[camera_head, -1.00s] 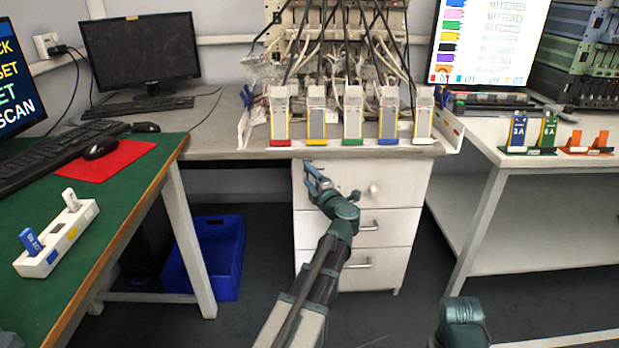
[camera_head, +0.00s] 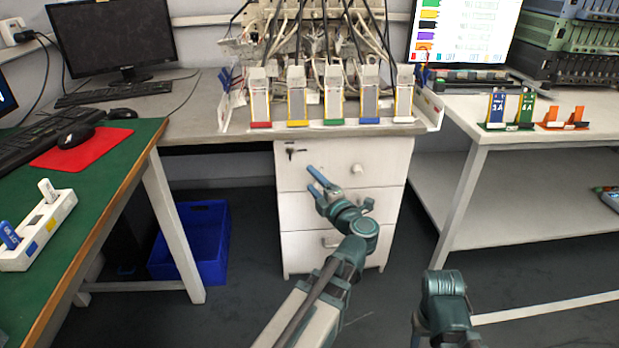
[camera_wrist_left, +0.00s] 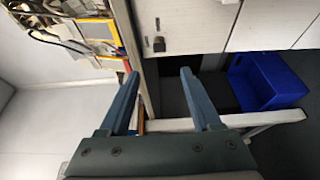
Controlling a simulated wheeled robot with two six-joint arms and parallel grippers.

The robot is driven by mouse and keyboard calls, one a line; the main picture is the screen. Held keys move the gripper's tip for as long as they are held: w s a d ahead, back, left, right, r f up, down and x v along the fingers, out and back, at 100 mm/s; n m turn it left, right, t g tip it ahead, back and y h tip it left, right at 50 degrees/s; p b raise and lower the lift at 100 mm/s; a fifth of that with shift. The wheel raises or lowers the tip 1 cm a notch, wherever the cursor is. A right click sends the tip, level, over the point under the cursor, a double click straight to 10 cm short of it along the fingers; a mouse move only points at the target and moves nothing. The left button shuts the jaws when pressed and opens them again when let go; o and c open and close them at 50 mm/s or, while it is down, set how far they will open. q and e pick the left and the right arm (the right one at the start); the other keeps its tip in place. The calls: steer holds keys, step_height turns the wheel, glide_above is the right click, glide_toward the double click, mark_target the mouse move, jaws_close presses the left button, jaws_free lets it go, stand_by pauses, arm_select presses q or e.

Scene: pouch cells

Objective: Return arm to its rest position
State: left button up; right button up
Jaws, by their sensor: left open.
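My left gripper (camera_head: 316,182) is open and empty, in front of the white drawer cabinet (camera_head: 290,225) in the head view. In the left wrist view its two blue fingers (camera_wrist_left: 160,80) stand apart with nothing between them. My right arm shows only as a teal link at the lower right of the head view; its gripper is not seen.
Several pouch cells stand in a rack (camera_head: 432,112) on the grey bench above the drawers. A green table (camera_head: 118,165) is at left, with a blue crate (camera_head: 213,240) on the floor beside it. A white table (camera_head: 465,125) stands at right.

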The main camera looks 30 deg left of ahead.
stand_by(0.5)
arm_select(q)
steer(key=w+d+r+m+t+h, duration=0.1)
steer(key=w+d+m+t+h, duration=0.3)
steer(key=d+m+h, duration=0.35)
steer(key=w+d+r+m+t+h, duration=0.1)
steer(key=w+d+m+t+h, duration=0.3)
steer(key=d+m+h, duration=0.35)
steer(key=s+d+f+m+g+h, duration=0.3)
steer(key=d+f+m+g+h, duration=0.15)
steer(key=d+f+m, duration=0.35)
steer(key=s+a+f+m+g+y, duration=0.3)
steer(key=s+a+f+g, duration=0.1)
steer(key=s+f+g, duration=0.4)
steer(key=s+a+f+m+g+y, duration=0.25)
steer(key=s+a+f+g, duration=0.25)
steer(key=s+f, duration=0.45)
steer(key=s+d+r+m+g+p, duration=0.1)
steer(key=s+d+r+m+p, duration=0.5)
steer(key=d, duration=0.6)
step_height(320, 180, up, 38)
steer(key=s+n+p, duration=0.1)
steer(key=p, duration=3.5)
steer(key=shift+a+n+y, duration=0.2)
steer(key=shift+n+y, duration=0.1)
steer(key=shift+n, duration=0.05)
